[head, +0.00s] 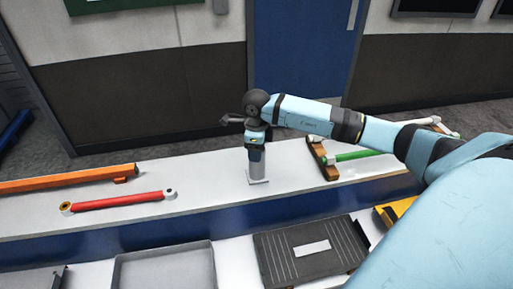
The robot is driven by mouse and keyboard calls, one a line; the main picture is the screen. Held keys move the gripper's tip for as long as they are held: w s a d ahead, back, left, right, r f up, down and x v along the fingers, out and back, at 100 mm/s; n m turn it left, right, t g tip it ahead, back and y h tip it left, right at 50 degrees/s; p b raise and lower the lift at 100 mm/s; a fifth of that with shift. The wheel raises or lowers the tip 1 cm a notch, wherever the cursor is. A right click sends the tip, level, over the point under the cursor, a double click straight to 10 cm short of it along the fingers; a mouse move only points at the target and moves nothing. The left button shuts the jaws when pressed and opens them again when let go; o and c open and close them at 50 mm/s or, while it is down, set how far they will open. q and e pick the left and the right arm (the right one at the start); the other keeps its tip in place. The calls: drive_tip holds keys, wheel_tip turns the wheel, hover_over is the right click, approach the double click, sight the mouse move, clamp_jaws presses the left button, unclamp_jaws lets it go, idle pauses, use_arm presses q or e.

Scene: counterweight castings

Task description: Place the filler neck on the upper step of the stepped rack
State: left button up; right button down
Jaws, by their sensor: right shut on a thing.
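My right gripper (256,142) is shut on the filler neck (257,168), a grey upright tube with a square flange at its lower end. The gripper holds it from above, by its upper part. The flange is at or just above the white upper surface of what looks like the stepped rack (215,197); I cannot tell whether it touches. The rack's blue front face drops to a lower level with trays. My left gripper is not in view.
A red link (118,202) and an orange bar (65,182) lie left on the upper surface. A green rod (355,155) in a brown holder (323,160) lies right. Below are a grey tray (165,250) and a dark ribbed plate (275,262). The surface around the neck is clear.

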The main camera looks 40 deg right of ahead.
drive_tip(key=shift+f, duration=0.1)
drive_tip(key=shift+f, duration=0.1)
drive_tip(key=shift+c, duration=2.1)
unclamp_jaws()
